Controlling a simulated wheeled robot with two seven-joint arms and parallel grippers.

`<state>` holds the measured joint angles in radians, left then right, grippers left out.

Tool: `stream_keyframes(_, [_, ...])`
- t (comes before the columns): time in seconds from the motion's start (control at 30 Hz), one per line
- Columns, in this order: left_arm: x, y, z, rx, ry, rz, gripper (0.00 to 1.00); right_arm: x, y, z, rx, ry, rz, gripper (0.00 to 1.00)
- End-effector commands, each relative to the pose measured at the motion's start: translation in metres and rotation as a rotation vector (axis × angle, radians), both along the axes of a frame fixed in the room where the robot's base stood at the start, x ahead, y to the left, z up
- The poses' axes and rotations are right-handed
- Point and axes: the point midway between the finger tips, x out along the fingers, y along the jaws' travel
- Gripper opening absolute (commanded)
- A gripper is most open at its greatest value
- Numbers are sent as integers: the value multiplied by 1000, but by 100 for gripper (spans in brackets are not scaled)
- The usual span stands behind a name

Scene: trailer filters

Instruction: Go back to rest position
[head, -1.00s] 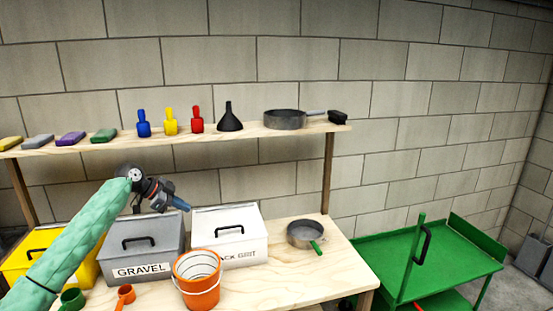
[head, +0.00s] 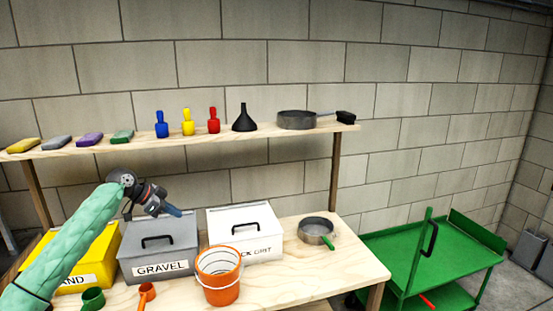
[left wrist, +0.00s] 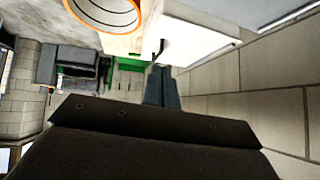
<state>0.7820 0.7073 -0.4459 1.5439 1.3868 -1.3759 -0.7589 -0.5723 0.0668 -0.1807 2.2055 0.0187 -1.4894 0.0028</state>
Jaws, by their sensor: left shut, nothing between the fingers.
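My left gripper (head: 174,211) is shut and empty. In the head view it hangs in the air in front of the back wall, over the rear of the grey GRAVEL box (head: 157,250). Its fingers point right and slightly down, and it appears to touch nothing. In the left wrist view the shut fingers (left wrist: 160,88) show at the centre, with the orange bucket (left wrist: 105,12) at the top. My right gripper is not in view.
A yellow box (head: 100,267), a white box (head: 243,222), the orange bucket (head: 218,275), two scoops and a pan (head: 316,229) stand on the bench (head: 290,285). A shelf (head: 290,132) with bottles, a funnel and sponges runs behind. A green cart (head: 400,260) stands right.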

Motion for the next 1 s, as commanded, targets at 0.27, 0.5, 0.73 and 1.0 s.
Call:
stream_keyframes(0.27, [4, 13, 1, 84, 38, 187, 0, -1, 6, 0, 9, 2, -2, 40])
stream_keyframes(0.5, [5, 19, 28, 167, -20, 378, 0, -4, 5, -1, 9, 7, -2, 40])
stream_keyframes(0.73, [-2, -2, 48, 198, -118, 552, 0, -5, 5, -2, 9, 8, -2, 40])
stream_keyframes(1.0, [-37, -40, 3, 192, -167, 711, 0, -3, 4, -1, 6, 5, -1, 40])
